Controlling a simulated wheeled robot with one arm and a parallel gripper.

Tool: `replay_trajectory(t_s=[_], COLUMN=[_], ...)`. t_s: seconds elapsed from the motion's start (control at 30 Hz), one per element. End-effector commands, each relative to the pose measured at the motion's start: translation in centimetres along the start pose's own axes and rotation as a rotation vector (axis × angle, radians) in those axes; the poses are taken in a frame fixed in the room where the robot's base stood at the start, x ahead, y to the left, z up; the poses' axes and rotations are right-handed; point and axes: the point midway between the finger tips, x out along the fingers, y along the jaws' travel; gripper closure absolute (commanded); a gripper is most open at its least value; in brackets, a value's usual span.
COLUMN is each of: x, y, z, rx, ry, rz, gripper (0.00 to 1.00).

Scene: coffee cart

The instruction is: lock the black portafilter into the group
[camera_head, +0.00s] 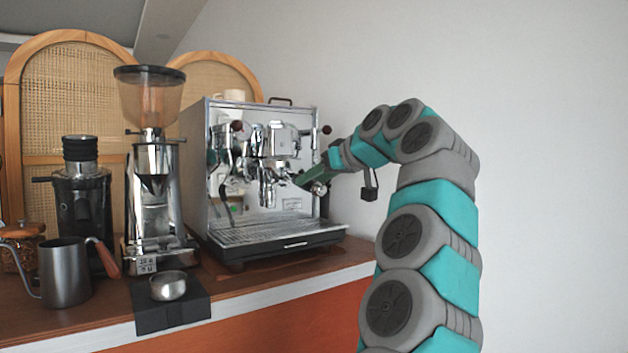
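The chrome espresso machine (305,125) stands on the cart, its group (270,150) at the middle of its front. A chrome, spout-like part (267,188) hangs just below the group. It looks like the portafilter's metal end, but the picture is too small to tell whether it is seated or locked. No black handle shows clearly; my gripper may hide it. My gripper (306,178) reaches in from the right, its green fingers just right of the group at about the same height. I cannot tell whether the fingers are closed on the handle.
A drip tray (270,232) lies below the group. To the left stand a tall grinder (153,190), a black grinder (80,205) and a steel pitcher (65,275). A metal cup (168,286) sits on a black mat (172,318) at the front edge.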

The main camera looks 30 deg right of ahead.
Motion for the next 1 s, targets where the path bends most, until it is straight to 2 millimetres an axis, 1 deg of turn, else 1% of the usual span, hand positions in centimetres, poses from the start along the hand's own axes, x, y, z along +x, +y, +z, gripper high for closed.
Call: replay_trajectory(t_s=[0.03,0.27,0.53,0.67,0.77,1.0], x=[0.0,0.0,0.0,-0.6,-1.6,-5.5], y=[0.0,0.0,0.1,0.1,0.1,0.1], z=[0.0,0.0,0.1,0.1,0.0,0.0], rx=[0.0,0.0,0.001,0.001,0.001,0.001], ry=[0.0,-0.001,-0.003,-0.002,0.001,0.001], rz=[0.0,0.0,0.001,0.001,0.002,0.002], gripper=[0.53,0.27,0.27,0.27,0.27,0.27])
